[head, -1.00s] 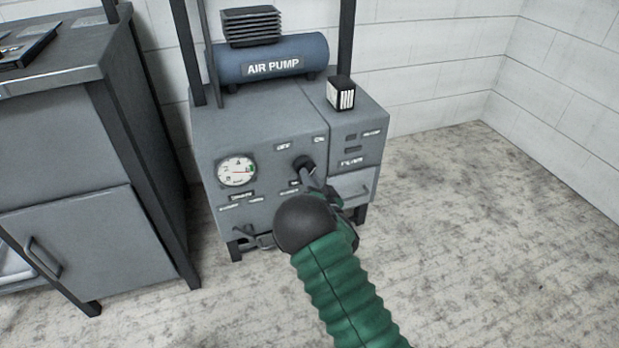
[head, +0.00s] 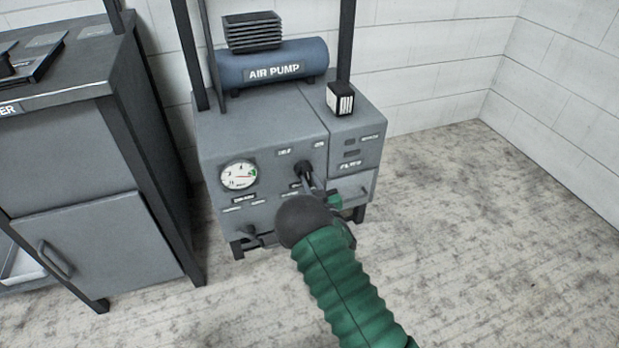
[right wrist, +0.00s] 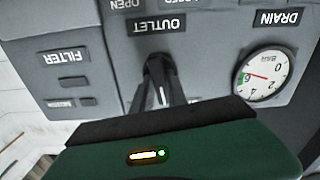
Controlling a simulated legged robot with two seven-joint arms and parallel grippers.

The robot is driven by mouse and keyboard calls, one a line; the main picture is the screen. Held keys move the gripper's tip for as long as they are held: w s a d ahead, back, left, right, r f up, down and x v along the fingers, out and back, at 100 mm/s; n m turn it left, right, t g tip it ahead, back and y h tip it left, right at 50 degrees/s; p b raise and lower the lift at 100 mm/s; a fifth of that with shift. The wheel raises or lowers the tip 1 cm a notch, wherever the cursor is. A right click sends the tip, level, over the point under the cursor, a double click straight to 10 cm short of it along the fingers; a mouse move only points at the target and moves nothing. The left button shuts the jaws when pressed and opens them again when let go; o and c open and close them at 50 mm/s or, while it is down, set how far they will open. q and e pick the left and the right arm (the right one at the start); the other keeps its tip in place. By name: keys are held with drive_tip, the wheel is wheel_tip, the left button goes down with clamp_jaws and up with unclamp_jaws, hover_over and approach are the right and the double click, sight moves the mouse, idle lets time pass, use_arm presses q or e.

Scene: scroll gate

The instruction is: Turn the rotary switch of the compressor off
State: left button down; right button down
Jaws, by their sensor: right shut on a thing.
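The compressor (head: 262,140) is a grey box unit with a blue tank on top lettered AIR PUMP. Its dark rotary switch (head: 302,167) is on the front panel, below two small labels, one towards each side. My right gripper (head: 306,178) is shut on the switch, with the arm reaching from below. In the right wrist view the panel is upside down, and the dark fingers (right wrist: 162,92) close on the dark switch (right wrist: 156,66) by the OUTLET label. The fingers partly hide the switch, so its exact angle is unclear. My left gripper is not in view.
A round gauge (head: 239,176) sits left of the switch; it also shows in the right wrist view (right wrist: 263,77). A small black and white box (head: 340,98) stands on top of the unit. A grey cabinet (head: 95,240) is at left. The floor at right is clear.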

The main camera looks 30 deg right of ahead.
drive_tip(key=n+p, duration=0.2)
drive_tip(key=n, duration=0.3)
drive_tip(key=shift+f, duration=0.1)
idle(0.7)
drive_tip(key=c, duration=1.3)
unclamp_jaws()
drive_tip(key=shift+s, duration=0.1)
drive_tip(key=p+v, duration=0.7)
drive_tip(key=v, duration=0.9)
drive_tip(key=shift+s+f, duration=0.1)
drive_tip(key=shift+s, duration=0.25)
